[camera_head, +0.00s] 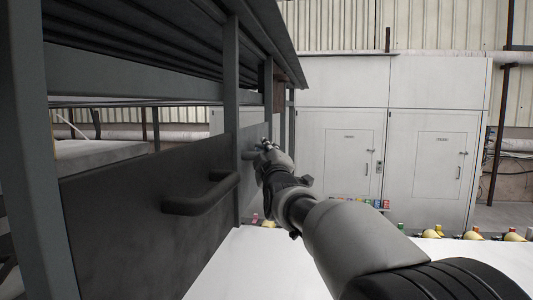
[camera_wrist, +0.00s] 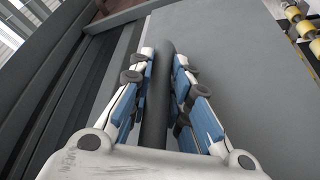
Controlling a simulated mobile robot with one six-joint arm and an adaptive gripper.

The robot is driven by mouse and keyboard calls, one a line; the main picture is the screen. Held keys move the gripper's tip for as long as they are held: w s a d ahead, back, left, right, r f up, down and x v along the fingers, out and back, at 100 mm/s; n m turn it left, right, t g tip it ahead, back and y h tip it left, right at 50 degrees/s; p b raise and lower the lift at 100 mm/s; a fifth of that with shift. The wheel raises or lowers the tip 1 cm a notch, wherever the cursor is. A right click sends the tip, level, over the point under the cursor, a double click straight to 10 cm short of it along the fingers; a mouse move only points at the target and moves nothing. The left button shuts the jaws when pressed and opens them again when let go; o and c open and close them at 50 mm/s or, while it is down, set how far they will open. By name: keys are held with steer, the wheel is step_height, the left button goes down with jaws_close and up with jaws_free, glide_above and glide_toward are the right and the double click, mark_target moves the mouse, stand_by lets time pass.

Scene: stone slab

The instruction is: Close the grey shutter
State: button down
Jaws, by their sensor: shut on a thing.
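A grey shutter panel fills much of the wrist view (camera_wrist: 222,60); in the head view, its far panel (camera_head: 247,136) is partly hidden by my gripper. Its dark bar handle (camera_wrist: 158,105) runs between my fingers. My gripper (camera_wrist: 165,58) is shut on this handle, with a blue-padded finger on each side. In the head view my gripper (camera_head: 266,146) is at the far panel, and my arm comes from the lower right. How far the shutter stands open cannot be told.
A nearer dark panel (camera_head: 130,225) with its own bar handle (camera_head: 203,198) is at the left, between grey posts (camera_head: 231,110). A slatted roof hangs above. White cabinets (camera_head: 340,150) stand behind. Several yellow rollers (camera_head: 472,234) line the white surface (camera_head: 245,265) at the right.

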steer(key=shift+w+f, duration=0.1)
steer(key=shift+f, duration=0.4)
steer(key=c, duration=1.8)
jaws_free()
steer(key=shift+c, duration=0.2)
steer(key=shift+o, duration=0.3)
steer(key=shift+r, duration=0.1)
steer(key=v, duration=1.2)
steer(key=shift+s+r, duration=0.2)
steer(key=shift+s, duration=0.05)
steer(key=shift+w, duration=0.1)
